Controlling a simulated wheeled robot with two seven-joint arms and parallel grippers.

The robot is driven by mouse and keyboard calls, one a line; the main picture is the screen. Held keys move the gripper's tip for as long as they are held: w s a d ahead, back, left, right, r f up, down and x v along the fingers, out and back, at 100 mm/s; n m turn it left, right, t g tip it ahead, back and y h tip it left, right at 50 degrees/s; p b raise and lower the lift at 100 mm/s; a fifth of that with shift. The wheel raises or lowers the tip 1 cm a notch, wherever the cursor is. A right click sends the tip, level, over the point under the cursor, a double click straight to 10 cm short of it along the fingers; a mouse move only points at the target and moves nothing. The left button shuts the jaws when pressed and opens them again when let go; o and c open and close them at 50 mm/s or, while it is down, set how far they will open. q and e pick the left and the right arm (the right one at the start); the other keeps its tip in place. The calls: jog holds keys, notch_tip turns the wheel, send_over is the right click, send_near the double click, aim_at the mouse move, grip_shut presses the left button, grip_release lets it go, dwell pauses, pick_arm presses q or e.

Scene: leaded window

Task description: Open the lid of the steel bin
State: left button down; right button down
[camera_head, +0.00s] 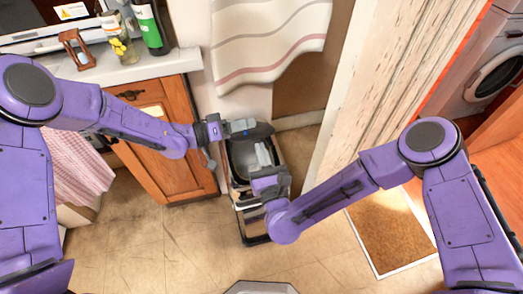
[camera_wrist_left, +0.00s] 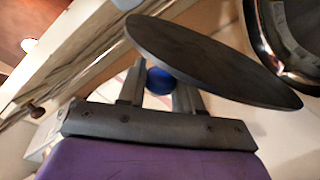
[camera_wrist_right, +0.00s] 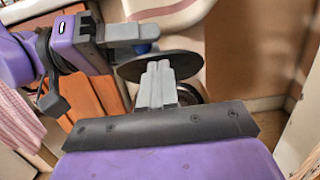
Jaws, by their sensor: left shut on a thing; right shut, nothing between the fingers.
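The steel bin (camera_head: 243,205) stands on the floor beside the wooden cabinet, partly hidden by my right arm. Its dark round lid (camera_head: 257,131) is raised and tilted at the back, and the opening shows below it. In the left wrist view the lid (camera_wrist_left: 215,62) is seen nearly edge-on, beside the bin's shiny rim (camera_wrist_left: 256,45). My left gripper (camera_wrist_left: 158,88) is shut on a blue knob (camera_wrist_left: 159,80) at the lid. My right gripper (camera_wrist_right: 158,72) is shut and empty, over the bin's opening in front of the lid (camera_wrist_right: 160,66). Whether it touches anything is unclear.
The wooden cabinet (camera_head: 170,160) with a pale counter (camera_head: 160,67) stands left of the bin; a green bottle (camera_head: 149,27) and a jar (camera_head: 121,45) are on it. A striped curtain (camera_head: 265,40) hangs behind. A brown mat (camera_head: 392,235) lies right. Floor in front is clear.

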jog(key=shift+w+r, duration=0.1)
jog(key=shift+r, duration=0.1)
jog(key=shift+w+a+r, duration=0.15)
jog(key=shift+w+r, duration=0.25)
jog(key=shift+r, duration=0.3)
pick_arm(q)
jog(key=shift+s+f, duration=0.1)
jog(key=c, duration=1)
grip_release()
jog(key=shift+o, duration=1.1)
